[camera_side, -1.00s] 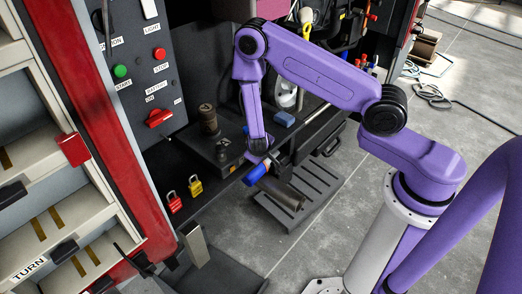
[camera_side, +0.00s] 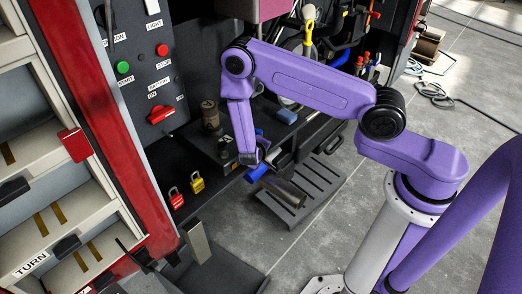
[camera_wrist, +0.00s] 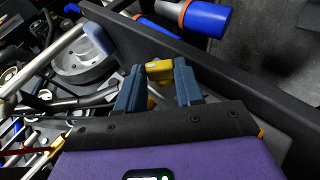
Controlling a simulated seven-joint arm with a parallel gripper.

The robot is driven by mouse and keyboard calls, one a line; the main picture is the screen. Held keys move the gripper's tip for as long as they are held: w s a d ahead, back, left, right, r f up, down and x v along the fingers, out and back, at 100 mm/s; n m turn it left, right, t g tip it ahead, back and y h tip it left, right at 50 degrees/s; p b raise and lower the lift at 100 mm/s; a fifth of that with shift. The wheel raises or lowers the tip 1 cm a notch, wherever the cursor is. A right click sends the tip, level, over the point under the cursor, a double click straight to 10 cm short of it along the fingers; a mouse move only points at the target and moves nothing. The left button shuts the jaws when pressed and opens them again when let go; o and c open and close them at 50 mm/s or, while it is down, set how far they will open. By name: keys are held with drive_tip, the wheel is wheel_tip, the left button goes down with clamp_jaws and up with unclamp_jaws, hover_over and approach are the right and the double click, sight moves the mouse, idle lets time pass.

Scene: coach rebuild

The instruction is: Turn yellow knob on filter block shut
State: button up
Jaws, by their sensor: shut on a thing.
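The yellow knob (camera_wrist: 159,70) shows in the wrist view between the two blue-grey fingertips of my gripper (camera_wrist: 159,84). The fingers are shut on it, one on each side, and only its top and part of its body show. The filter block itself I cannot make out clearly; the knob sits by a long dark edge. In the side view my gripper (camera_side: 247,160) is low at the end of the purple arm, over the dark lower shelf, and the knob is hidden there.
A blue cylinder (camera_wrist: 208,18) lies close beyond the dark edge; it also shows in the side view (camera_side: 257,172). A grey wheel-like part (camera_wrist: 82,62) and pipes crowd the left.

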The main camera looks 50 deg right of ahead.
drive_tip(key=o, duration=1)
drive_tip(key=shift+o, duration=0.2)
drive_tip(key=shift+d+r+m+y, duration=0.15)
drive_tip(key=shift+d+m+y, duration=0.2)
drive_tip(key=shift+y, duration=1.1)
drive_tip(key=shift+d+r+m+y, duration=0.1)
drive_tip(key=shift+d+m+y, duration=0.2)
drive_tip(key=shift+y, duration=1.1)
drive_tip(key=shift+d+r+m+y, duration=0.15)
drive_tip(key=shift+d+m+y, duration=0.2)
drive_tip(key=shift+y, duration=1.1)
drive_tip(key=w+v, duration=0.1)
drive_tip(key=v, duration=1.6)
drive_tip(key=s+a+r+n+g+y, duration=0.1)
drive_tip(key=s+a+r+n+g, duration=0.1)
drive_tip(key=s, duration=0.5)
drive_tip(key=s+a+r+n+g+y, duration=0.1)
drive_tip(key=s+a+r+n+g, duration=0.1)
drive_tip(key=s+a+r+n, duration=0.3)
drive_tip(key=shift+s+a+r+n, duration=0.45)
drive_tip(key=shift+s+a, duration=0.75)
drive_tip(key=shift+a, duration=0.9)
